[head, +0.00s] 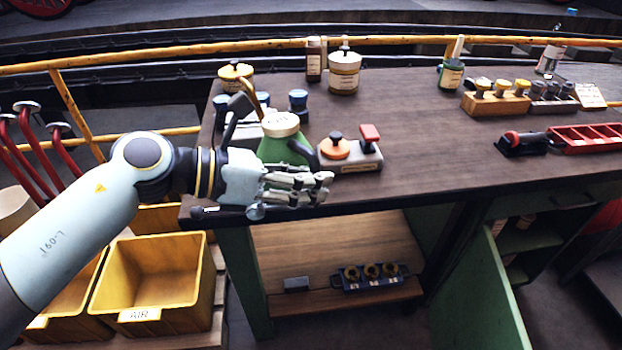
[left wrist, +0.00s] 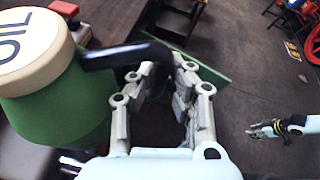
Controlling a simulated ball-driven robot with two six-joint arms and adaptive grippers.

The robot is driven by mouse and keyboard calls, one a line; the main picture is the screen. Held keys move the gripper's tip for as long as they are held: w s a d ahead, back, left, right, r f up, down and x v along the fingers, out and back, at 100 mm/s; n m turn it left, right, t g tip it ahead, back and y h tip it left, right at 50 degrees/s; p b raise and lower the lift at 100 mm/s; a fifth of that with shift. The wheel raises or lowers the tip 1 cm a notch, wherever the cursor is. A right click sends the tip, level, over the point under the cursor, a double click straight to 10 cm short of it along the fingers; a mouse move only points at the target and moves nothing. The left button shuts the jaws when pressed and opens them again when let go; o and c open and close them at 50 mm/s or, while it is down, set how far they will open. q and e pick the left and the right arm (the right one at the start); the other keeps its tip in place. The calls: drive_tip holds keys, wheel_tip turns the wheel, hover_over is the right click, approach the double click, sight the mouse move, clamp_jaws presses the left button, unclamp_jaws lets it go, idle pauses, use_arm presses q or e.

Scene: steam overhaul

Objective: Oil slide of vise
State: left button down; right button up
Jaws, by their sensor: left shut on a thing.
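A green oil can (head: 283,148) with a cream lid stands at the front left of the workbench, with a thin brown spout rising up to the left. In the left wrist view the oil can (left wrist: 55,85) fills the left side, its lid marked OIL, with a dark handle reaching toward my fingers. My left gripper (head: 325,188) is in front of the can at the bench edge. It is shut on the can's dark handle; the grip is partly hidden by the fingers. My right gripper (left wrist: 262,130) shows small in the left wrist view, apart from the can. I cannot make out a vise.
A grey block with orange and red knobs (head: 362,160) sits just right of the can. Jars, a wooden rack (head: 495,104) and a red tray (head: 590,140) stand farther back and right. The bench middle is clear. Yellow bins (head: 200,290) stand below left.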

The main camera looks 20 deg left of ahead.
sight(311, 165)
use_arm(q)
wheel_tip(311, 165, up, 3)
drive_tip(key=n+h+p, duration=0.2)
drive_tip(key=n, duration=0.1)
drive_tip(key=shift+r+g, duration=0.15)
drive_tip(key=shift+g, duration=0.15)
drive_tip(key=shift+s+a+r, duration=0.2)
drive_tip(key=shift+s+a, duration=0.4)
drive_tip(key=shift+s, duration=0.15)
drive_tip(key=shift+r+n+p, duration=0.25)
drive_tip(key=shift+n+p, duration=0.05)
drive_tip(key=shift+p, duration=0.05)
idle(0.5)
drive_tip(key=shift+w+a+r+h, duration=0.1)
drive_tip(key=shift+a+r+h, duration=0.05)
drive_tip(key=shift+r+h, duration=0.2)
drive_tip(key=shift+r, duration=0.15)
